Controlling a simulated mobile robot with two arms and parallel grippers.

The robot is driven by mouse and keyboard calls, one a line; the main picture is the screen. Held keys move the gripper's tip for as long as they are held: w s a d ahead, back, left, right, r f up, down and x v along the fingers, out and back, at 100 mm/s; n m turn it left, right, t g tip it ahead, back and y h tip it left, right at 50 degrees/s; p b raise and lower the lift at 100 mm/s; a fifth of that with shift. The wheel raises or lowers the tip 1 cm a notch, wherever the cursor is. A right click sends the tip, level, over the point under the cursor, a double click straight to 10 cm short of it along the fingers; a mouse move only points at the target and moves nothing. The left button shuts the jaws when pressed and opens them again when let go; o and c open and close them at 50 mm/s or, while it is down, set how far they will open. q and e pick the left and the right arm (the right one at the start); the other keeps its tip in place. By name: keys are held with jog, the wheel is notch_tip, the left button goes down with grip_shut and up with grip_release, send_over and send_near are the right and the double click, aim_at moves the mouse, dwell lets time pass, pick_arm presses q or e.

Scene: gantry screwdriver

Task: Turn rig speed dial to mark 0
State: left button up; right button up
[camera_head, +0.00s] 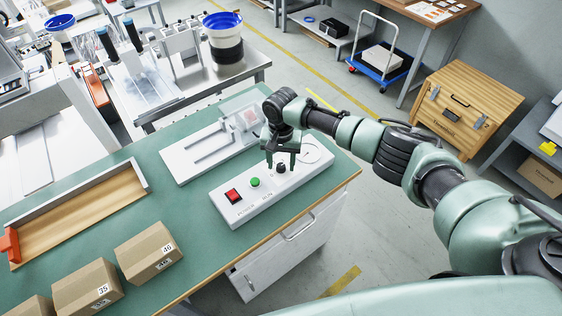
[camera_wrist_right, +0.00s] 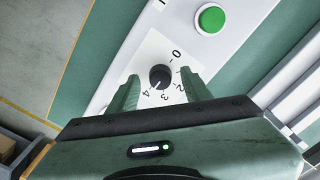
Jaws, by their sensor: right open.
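The rig speed dial (camera_head: 281,169) is a small black knob on a white control box (camera_head: 243,208) on the green bench. In the right wrist view the dial (camera_wrist_right: 160,76) stands on a white plate with printed marks running from 0 at the top round to 4 at the lower left. Its pointer is too small to read surely; a pale line seems to face the 4. My right gripper (camera_head: 282,158) points down just above the dial. In the wrist view its open fingers (camera_wrist_right: 162,88) stand either side of the knob, with visible gaps. My left gripper is out of view.
A green button (camera_head: 255,182) and a red switch (camera_head: 233,195) sit on the same box, left of the dial. A white slotted fixture (camera_head: 205,152) lies behind it. Cardboard boxes (camera_head: 148,252) and a wooden tray (camera_head: 78,207) occupy the bench's left side.

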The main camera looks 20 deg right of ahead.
jog(key=shift+f, duration=0.1)
grip_shut()
